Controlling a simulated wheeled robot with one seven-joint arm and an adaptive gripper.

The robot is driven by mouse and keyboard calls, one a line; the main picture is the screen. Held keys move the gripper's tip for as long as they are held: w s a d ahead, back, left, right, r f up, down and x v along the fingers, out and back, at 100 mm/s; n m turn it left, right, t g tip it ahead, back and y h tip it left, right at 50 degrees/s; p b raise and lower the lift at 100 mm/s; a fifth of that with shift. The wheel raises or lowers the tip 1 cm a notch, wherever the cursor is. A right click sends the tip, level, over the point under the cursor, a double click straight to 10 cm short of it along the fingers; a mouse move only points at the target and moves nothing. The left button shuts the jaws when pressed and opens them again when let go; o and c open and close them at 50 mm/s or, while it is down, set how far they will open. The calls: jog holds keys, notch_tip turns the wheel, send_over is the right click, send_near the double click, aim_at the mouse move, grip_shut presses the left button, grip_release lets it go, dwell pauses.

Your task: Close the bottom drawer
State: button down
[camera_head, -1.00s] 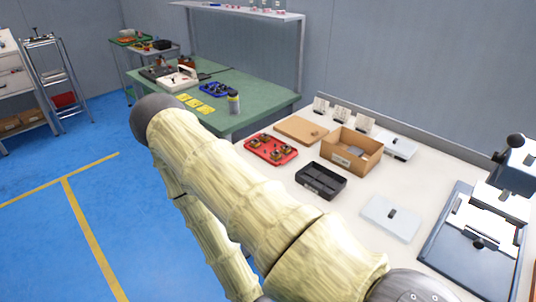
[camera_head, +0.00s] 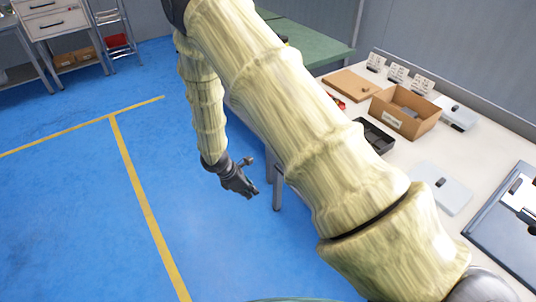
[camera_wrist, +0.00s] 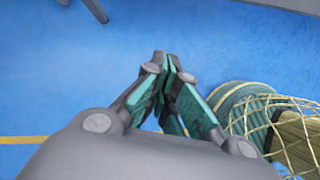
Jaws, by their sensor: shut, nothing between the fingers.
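A white drawer unit (camera_head: 55,22) stands at the far upper left of the head view, under a bench and cut by the top edge. Its lower visible drawer front (camera_head: 62,24) has a dark handle. I cannot tell whether that drawer stands open, or whether it is the bottom drawer meant. My gripper (camera_head: 252,189) hangs over the blue floor near the middle of the head view, far from the drawers. In the wrist view its fingertips (camera_wrist: 168,63) meet, with nothing between them. No drawer shows there.
The white table (camera_head: 412,160) at right holds a cardboard box (camera_head: 404,112), a black tray (camera_head: 375,136) and a pale lidded case (camera_head: 440,187). A green bench (camera_head: 315,43) stands behind my arm. Blue floor (camera_head: 75,200) is open at left. A ladder-like rack (camera_head: 115,30) stands beside the drawers.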

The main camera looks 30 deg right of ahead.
jog(key=w+d+r+n+t+h, duration=0.2)
jog(key=w+d+r+n+h, duration=0.15)
jog(key=w+r, duration=0.75)
jog(key=d+r+x, duration=0.2)
jog(key=x, duration=1.1)
jog(key=shift+w+d+f, duration=0.15)
jog(key=shift+w, duration=0.15)
jog(key=shift+m+h, duration=0.25)
jog(key=d, duration=0.4)
jog(key=shift+w+d, duration=0.15)
